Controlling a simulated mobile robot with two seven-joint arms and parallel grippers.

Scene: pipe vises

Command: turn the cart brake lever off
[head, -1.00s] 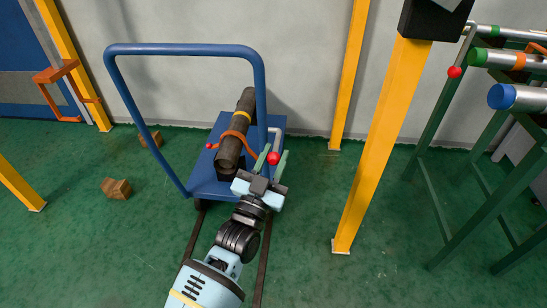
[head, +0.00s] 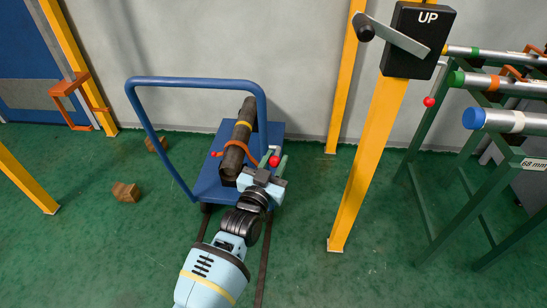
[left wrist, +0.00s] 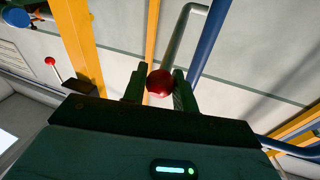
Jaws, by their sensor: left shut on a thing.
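In the left wrist view the red knob (left wrist: 160,83) sits between the fingertips. The blue handle (left wrist: 208,40) runs close beside the rod there. My right gripper is not in view.
A brown pipe (head: 237,142) lies on the cart with an orange clamp over it. A yellow post (head: 366,160) with a black "UP" lever box (head: 419,40) stands right of the cart. A green pipe rack (head: 450,190) is at far right. A wood block (head: 125,192) lies left.

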